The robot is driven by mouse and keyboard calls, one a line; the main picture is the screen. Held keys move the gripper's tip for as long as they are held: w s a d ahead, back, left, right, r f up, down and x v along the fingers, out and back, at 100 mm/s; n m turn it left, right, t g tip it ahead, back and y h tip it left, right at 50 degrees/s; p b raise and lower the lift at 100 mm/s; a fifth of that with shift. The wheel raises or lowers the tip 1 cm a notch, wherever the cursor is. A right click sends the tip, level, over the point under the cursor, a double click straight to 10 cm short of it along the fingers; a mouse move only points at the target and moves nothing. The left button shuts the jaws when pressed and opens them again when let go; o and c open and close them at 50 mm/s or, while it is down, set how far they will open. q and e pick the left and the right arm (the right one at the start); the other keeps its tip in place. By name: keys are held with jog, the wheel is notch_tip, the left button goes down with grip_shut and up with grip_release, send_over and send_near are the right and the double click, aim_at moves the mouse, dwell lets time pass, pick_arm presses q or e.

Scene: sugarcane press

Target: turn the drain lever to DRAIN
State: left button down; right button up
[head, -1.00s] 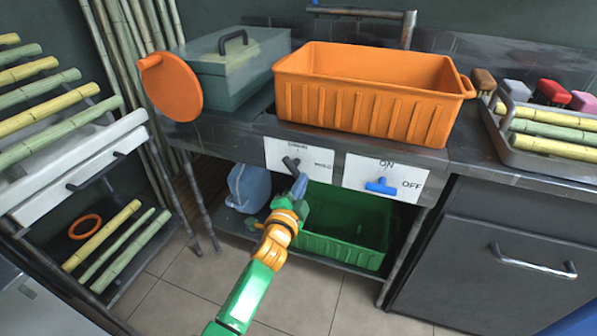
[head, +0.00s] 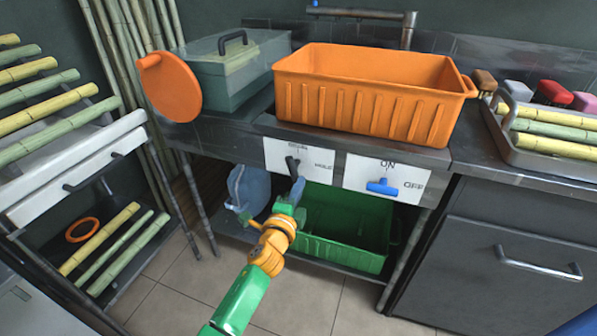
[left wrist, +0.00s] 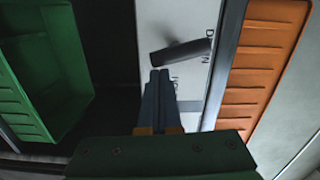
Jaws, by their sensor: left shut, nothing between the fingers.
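The drain lever (head: 292,166) is a dark handle on a white panel (head: 320,172) under the counter edge. The panel has a label at its top and a HOLD label at its right. In the head view the lever slants steeply, its lower end down and slightly right. In the left wrist view the lever (left wrist: 182,51) lies across the panel, one end by the partly hidden DRAIN lettering. My left gripper (head: 298,184) is shut and empty, its fingertips at the lever's lower end; the wrist view shows the fingertips (left wrist: 159,73) just short of it. Contact is unclear. My right gripper is out of view.
A blue ON/OFF lever (head: 382,187) sits on the panel to the right. An orange crate (head: 365,112) stands on the counter above. A green bin (head: 340,250) and a blue jug (head: 250,188) are on the shelf below, close to my left arm.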

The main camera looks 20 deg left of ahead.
pick_arm(q)
jog(key=shift+a+f+m, duration=0.15)
jog(key=shift+a+m, duration=0.05)
jog(key=shift+m, duration=0.5)
dwell(0.6)
dwell(0.5)
